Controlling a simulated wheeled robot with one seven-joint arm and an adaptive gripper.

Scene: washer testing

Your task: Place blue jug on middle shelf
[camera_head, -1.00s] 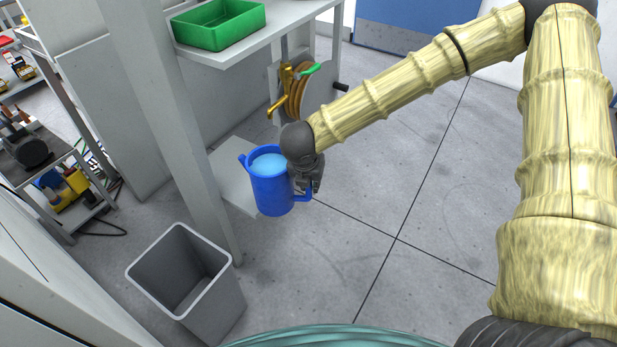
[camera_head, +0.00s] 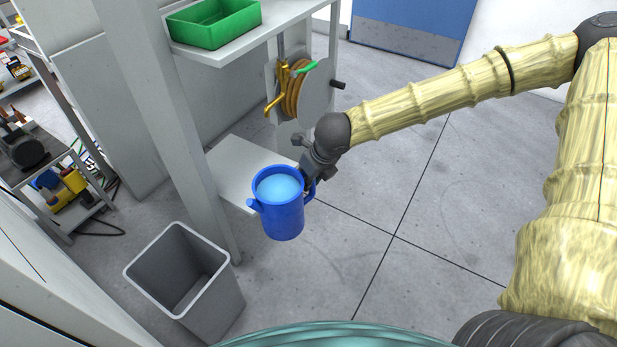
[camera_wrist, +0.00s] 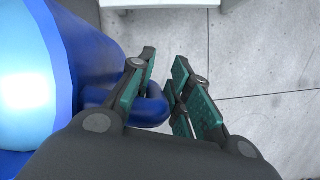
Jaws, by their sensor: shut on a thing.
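The blue jug (camera_head: 283,215) is held upright in the air in the head view, with light blue inside and its spout to the left. My gripper (camera_head: 308,180) is at its right side and shut on its handle. In the wrist view the jug (camera_wrist: 85,55) fills the left side, and its handle (camera_wrist: 150,108) lies at the green-padded fingers (camera_wrist: 165,100). A white upper shelf (camera_head: 285,25) carries a green tray. A lower white shelf (camera_head: 240,165) lies behind and left of the jug. I cannot tell which of them is the middle one.
A grey bin (camera_head: 185,280) stands on the floor at the lower left. A white post (camera_head: 165,110) rises beside the shelves. A hose reel (camera_head: 297,90) hangs between the shelves. The green tray (camera_head: 215,20) is on the upper shelf. Open floor lies to the right.

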